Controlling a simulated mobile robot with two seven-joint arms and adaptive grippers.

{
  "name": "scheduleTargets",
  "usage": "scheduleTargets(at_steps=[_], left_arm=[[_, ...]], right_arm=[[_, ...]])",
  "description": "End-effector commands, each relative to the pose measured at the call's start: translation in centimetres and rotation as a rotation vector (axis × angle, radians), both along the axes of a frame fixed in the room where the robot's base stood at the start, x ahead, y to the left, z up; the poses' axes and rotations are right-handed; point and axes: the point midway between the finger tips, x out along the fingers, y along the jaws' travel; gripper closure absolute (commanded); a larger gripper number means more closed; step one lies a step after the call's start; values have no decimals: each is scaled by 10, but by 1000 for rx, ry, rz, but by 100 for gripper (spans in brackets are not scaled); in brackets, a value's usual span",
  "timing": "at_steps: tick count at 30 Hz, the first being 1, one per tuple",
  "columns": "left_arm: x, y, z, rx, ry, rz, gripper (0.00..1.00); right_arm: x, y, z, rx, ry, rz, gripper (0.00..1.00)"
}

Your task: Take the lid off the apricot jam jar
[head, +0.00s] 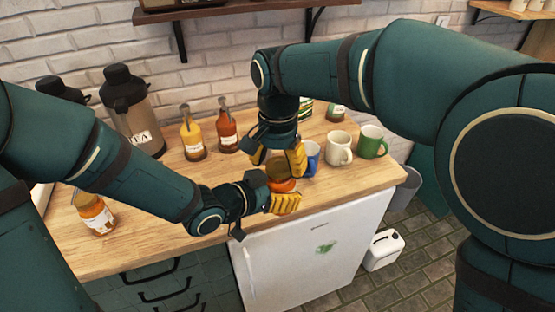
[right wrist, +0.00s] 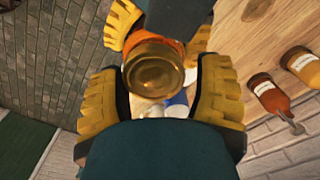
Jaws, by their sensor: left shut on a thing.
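The apricot jam jar (head: 284,186), with orange contents and a golden-brown lid (head: 279,172), is near the counter's front edge. My left gripper (head: 285,197) is shut around the jar below its lid. My right gripper (head: 278,160) points down over the jar, open. In the right wrist view the round lid (right wrist: 157,72) is on the jar and lies between the tips of the right fingers, with a narrow gap at the right finger. The left gripper's yellow fingers show behind the lid. I cannot tell whether the jar's base touches the counter.
A blue mug (head: 312,160) stands close right of the right gripper, then a white mug (head: 339,147) and a green mug (head: 371,142). Sauce bottles (head: 227,130) and a flask (head: 130,105) stand behind.

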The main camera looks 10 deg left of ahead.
Motion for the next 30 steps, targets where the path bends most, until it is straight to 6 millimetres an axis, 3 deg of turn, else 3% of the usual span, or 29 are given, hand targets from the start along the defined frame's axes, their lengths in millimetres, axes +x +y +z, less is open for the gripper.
scheduleTargets(at_steps=[1,3,4,11,21,29,30], left_arm=[[0,-1,1,0,-4,-2,100],[0,-1,1,-1,-5,-4,100],[0,-1,1,0,-5,-5,100],[-1,-3,2,1,-7,-12,100],[-2,-5,2,1,-10,-18,100],[-2,-6,3,1,-12,-19,100],[-2,-6,3,1,-12,-19,100]], right_arm=[[0,1,0,3,-2,0,60],[0,1,0,3,-2,1,84],[0,1,1,4,-2,1,87],[0,3,1,7,-3,12,88],[-1,5,1,13,9,298,87],[-2,6,1,13,10,302,87],[-2,6,1,13,10,301,27]])
